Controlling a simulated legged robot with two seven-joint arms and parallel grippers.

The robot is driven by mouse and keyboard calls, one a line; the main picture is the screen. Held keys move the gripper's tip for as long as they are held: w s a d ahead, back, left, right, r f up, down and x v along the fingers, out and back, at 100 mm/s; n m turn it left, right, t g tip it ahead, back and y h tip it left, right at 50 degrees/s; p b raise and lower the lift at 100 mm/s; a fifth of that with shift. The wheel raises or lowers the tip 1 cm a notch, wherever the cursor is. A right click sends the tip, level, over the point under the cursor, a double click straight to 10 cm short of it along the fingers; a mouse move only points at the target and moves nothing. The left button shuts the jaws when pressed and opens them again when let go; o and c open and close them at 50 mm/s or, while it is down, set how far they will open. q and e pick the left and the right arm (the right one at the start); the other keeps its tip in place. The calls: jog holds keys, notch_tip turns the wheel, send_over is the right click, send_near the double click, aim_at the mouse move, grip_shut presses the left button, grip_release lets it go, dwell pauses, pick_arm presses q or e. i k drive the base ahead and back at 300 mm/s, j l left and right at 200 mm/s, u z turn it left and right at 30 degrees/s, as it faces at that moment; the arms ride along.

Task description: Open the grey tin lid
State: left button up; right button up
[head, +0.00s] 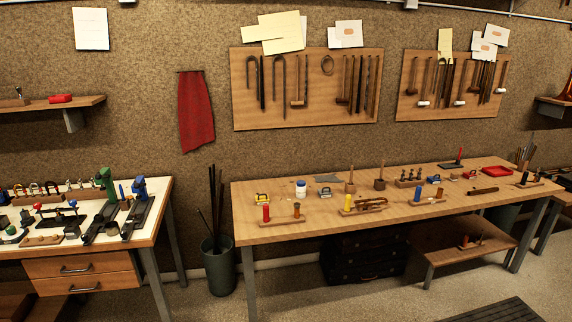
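I cannot make out a grey tin lid for certain in the head view. Small tin-like items lie on the long wooden bench (330,220): a yellow one (262,198) at the left end, a blue-grey one (325,192) to its right, and a white jar with a blue label (301,188) between them. They are too small to tell whether any has a lid or is open. Neither of my grippers is in view.
A white-topped bench (150,192) with green and blue tools stands at the left. A dark bin (219,270) with rods stands in the gap between benches. Open floor lies in front.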

aim_at(324, 191)
jog(key=i, duration=0.65)
jog(key=i+u, duration=0.15)
jog(key=i, duration=0.5)
jog(key=i+l, duration=0.15)
jog(key=i, duration=0.45)
jog(key=i+l+u, duration=0.15)
jog(key=i, duration=0.5)
jog(key=i+l+u, duration=0.1)
jog(key=i+u, duration=0.15)
jog(key=i, duration=0.1)
